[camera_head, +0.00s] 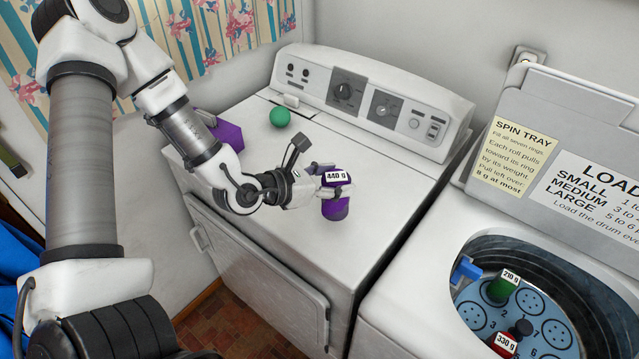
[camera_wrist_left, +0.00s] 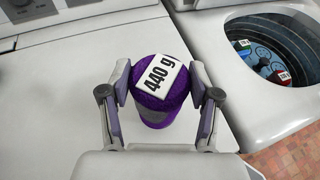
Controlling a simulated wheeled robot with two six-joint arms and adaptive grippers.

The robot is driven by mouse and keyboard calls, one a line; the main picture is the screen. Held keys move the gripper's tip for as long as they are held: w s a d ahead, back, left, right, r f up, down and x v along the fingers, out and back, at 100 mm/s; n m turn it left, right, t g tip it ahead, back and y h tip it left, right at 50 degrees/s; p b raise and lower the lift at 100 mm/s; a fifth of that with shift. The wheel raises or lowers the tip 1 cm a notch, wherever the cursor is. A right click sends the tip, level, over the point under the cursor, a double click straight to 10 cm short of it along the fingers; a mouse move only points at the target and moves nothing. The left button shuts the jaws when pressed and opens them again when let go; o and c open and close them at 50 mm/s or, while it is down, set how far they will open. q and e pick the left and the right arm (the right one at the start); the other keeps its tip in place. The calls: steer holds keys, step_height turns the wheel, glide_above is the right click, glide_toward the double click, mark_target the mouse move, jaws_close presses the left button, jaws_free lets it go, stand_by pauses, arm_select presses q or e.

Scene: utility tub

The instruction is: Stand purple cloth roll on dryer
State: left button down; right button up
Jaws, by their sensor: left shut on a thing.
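The purple cloth roll (camera_head: 335,206) is upright at the right part of the dryer top (camera_head: 375,168), with a white "440 g" label on its top end. My left gripper (camera_head: 325,184) is shut on the roll, one finger on each side. In the left wrist view the roll (camera_wrist_left: 160,88) sits between the two fingers (camera_wrist_left: 160,100). The roll's bottom is close to the dryer top; I cannot tell whether it touches. My right gripper is in neither view.
A green ball (camera_head: 280,117) and a purple box-like thing (camera_head: 227,134) are on the dryer's left part. At right, an open washer tub (camera_head: 560,262) holds a green "210 g" roll (camera_head: 500,287) and a red "330 g" roll (camera_head: 508,340). The dryer's middle top is clear.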

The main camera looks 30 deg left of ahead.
arm_select(q)
steer(key=w+a+f+p, duration=0.1)
steer(key=w+a+f, duration=0.2)
steer(key=a, duration=0.3)
steer(key=shift+a+f, duration=0.2)
steer(key=shift+f, duration=0.4)
steer(key=shift+c, duration=1.2)
jaws_free()
steer(key=shift+r, duration=0.1)
steer(key=shift+w+d, duration=0.1)
steer(key=shift+w, duration=0.05)
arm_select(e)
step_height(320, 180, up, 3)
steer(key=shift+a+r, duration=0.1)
arm_select(q)
steer(key=shift+p, duration=0.3)
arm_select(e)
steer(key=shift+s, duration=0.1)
